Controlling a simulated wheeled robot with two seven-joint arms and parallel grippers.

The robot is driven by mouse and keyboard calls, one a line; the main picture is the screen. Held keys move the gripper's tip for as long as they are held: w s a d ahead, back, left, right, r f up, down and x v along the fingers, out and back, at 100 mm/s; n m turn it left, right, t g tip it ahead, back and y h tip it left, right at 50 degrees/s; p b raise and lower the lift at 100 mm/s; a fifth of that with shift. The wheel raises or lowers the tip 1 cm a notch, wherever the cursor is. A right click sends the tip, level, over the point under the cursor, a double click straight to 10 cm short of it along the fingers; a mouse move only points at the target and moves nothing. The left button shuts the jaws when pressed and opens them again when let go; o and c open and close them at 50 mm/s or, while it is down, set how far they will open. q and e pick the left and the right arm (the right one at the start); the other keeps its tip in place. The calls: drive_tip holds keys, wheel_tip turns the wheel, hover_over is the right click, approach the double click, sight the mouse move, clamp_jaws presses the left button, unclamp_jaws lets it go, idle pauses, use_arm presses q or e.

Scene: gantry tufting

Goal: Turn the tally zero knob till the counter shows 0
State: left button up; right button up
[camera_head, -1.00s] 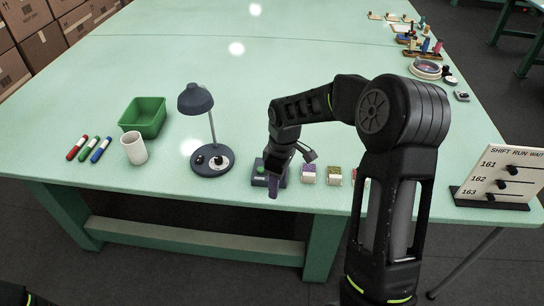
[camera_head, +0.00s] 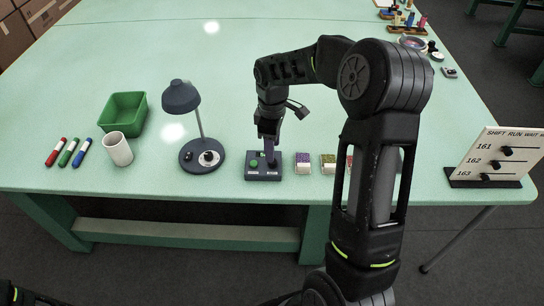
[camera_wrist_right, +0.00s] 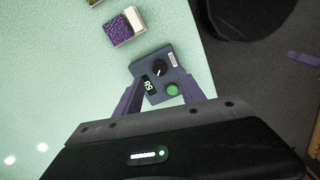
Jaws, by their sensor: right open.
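The tally counter is a small dark box (camera_head: 263,177) near the table's front edge, with a green button (camera_head: 254,163). In the right wrist view the box (camera_wrist_right: 178,76) shows a black knob (camera_wrist_right: 159,67), a green button (camera_wrist_right: 172,90) and a lit two-digit display (camera_wrist_right: 149,86); the digits appear rotated and are not a lone 0. My right gripper (camera_head: 268,150) points down over the box. In the wrist view its open jaws (camera_wrist_right: 160,82) are on either side of the box, with nothing held. Contact cannot be told. My left gripper is out of view.
A desk lamp (camera_head: 181,97) stands left of the box. A white cup (camera_head: 117,149), green bin (camera_head: 124,112) and markers (camera_head: 68,153) lie further left. A lettered board (camera_head: 499,155) stands at right.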

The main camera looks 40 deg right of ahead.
wheel_tip(320, 180, down, 6)
drive_tip(key=shift+r+p, duration=0.25)
drive_tip(key=shift+p, duration=0.2)
clamp_jaws()
idle(0.4)
